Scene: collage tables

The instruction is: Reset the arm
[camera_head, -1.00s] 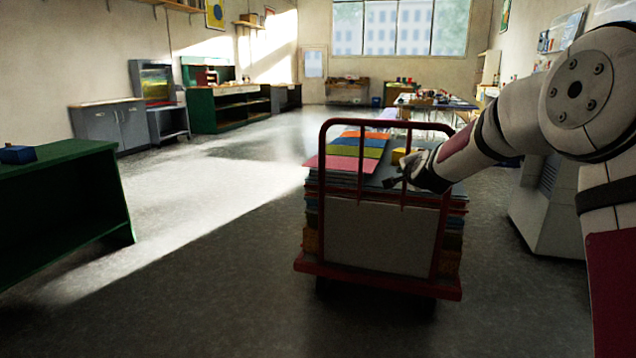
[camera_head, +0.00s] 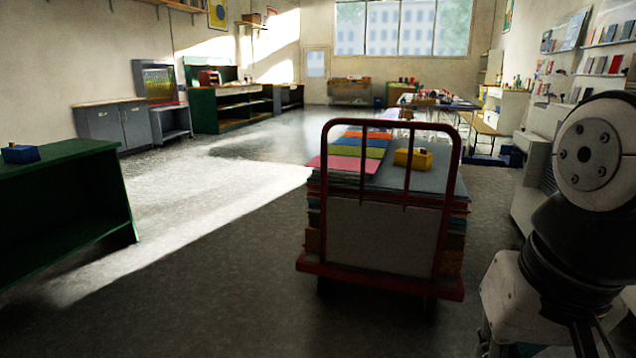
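My arm (camera_head: 590,185) is folded at the right edge, its links pointing down past the bottom of the picture. I cannot make out my gripper; the arm's end is hidden or out of the frame. A red-framed cart (camera_head: 384,281) stands in front of me, loaded with stacked sheets. On top of the stack, a yellow block-like object (camera_head: 413,159) with a small thing on it sits to the right of colored sheets (camera_head: 350,150). My arm is to the right of the cart and apart from it.
A green bench (camera_head: 75,200) with a small blue box (camera_head: 20,154) stands at left. Grey cabinets (camera_head: 115,125) and a green workbench (camera_head: 230,108) line the left wall. Tables and shelves are at back right. The floor between bench and cart is clear.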

